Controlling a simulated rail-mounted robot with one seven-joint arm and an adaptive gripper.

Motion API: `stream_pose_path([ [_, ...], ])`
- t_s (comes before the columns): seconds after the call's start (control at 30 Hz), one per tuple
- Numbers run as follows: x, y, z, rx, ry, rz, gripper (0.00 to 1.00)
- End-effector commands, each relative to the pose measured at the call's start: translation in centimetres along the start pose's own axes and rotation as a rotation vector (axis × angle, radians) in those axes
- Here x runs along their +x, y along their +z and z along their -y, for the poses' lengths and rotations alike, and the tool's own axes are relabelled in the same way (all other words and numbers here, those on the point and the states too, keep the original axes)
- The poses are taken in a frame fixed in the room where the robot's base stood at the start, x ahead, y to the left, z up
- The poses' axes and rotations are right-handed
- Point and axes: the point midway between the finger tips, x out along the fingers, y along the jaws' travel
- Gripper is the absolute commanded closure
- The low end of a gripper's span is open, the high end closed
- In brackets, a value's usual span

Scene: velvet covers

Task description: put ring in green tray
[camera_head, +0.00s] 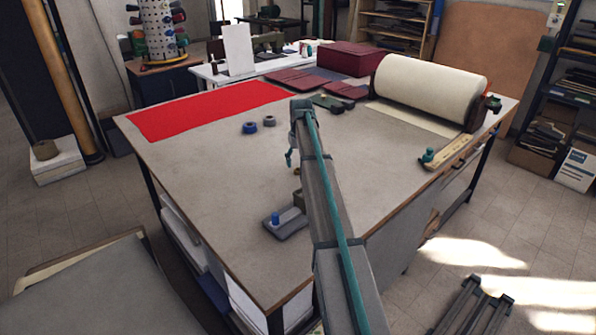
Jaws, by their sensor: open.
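My arm reaches over the grey worktable (200,170), with my gripper (290,160) hanging at its end, small in view. It is open and empty, above the table. A small yellowish ring-like thing (297,171) lies just below and right of it, partly hidden by the arm. A blue ring (250,128) and a grey-brown ring (269,121) lie side by side on the table, up and left of my gripper. A flat dark green thing (328,102), which looks like the green tray, lies behind the arm near the table's back. Its inside is hard to make out.
A grey base with a blue peg (275,219) stands at the near edge, beside a brownish block (299,200) partly behind my arm. Red cloth (205,110) lies at back left. A large cream roll (430,88) and dark red boxes (350,58) stand behind. The left-middle table is clear.

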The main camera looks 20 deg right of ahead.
Motion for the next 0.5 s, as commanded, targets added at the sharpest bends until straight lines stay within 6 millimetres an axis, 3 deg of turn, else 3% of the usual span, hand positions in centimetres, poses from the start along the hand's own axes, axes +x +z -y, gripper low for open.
stream_pose_path([
  [0.23,3.1,0.0,-0.1,0.000,0.000,0.001,0.35],
  [0.5,3.7,0.0,-0.1,0.000,0.000,0.000,0.35],
])
